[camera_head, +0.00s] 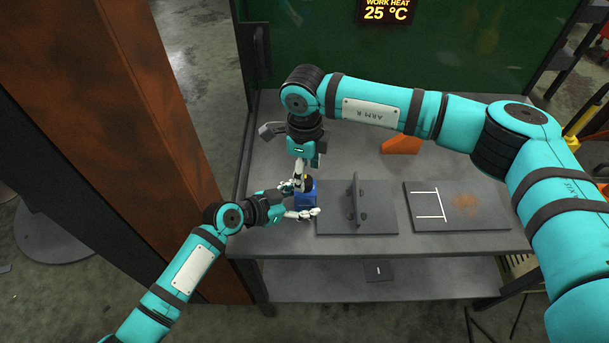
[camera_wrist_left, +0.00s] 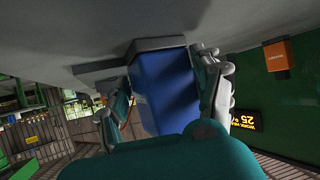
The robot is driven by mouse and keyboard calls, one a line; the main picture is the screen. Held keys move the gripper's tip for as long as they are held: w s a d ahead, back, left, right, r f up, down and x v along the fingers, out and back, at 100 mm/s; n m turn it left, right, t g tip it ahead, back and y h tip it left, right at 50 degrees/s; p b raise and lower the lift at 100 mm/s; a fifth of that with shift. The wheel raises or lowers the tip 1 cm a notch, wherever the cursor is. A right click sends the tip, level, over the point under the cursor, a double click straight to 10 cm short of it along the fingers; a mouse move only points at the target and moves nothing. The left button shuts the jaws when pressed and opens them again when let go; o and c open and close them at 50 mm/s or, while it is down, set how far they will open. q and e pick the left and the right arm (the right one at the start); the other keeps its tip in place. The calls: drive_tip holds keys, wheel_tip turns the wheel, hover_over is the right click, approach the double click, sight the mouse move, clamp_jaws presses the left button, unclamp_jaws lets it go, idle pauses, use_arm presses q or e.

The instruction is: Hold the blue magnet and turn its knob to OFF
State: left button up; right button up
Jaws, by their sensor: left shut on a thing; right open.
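The blue magnet (camera_head: 306,200) stands on the grey table near its left side, beside a plate with an upright bracket. My left gripper (camera_head: 302,202) is shut on the blue magnet, with its fingers on two sides. In the left wrist view the magnet (camera_wrist_left: 168,85) fills the space between the fingers of the left gripper (camera_wrist_left: 170,98). My right gripper (camera_head: 301,179) points down from above at the magnet's top and is open. The knob is at the top, small and mostly hidden by the right fingers. Its setting cannot be read.
A grey plate with an upright bracket (camera_head: 355,200) is just right of the magnet. Further right lies a flat dark plate (camera_head: 425,215) with white lines. An orange block (camera_head: 402,144) sits behind, and a green panel (camera_head: 420,50) closes the back. A rust-brown post (camera_head: 130,110) stands left.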

use_arm(q)
drive_tip(key=shift+c, duration=0.2)
use_arm(e)
wheel_tip(320, 180, up, 9)
drive_tip(key=shift+r, duration=0.15)
use_arm(q)
drive_tip(key=o, duration=1.7)
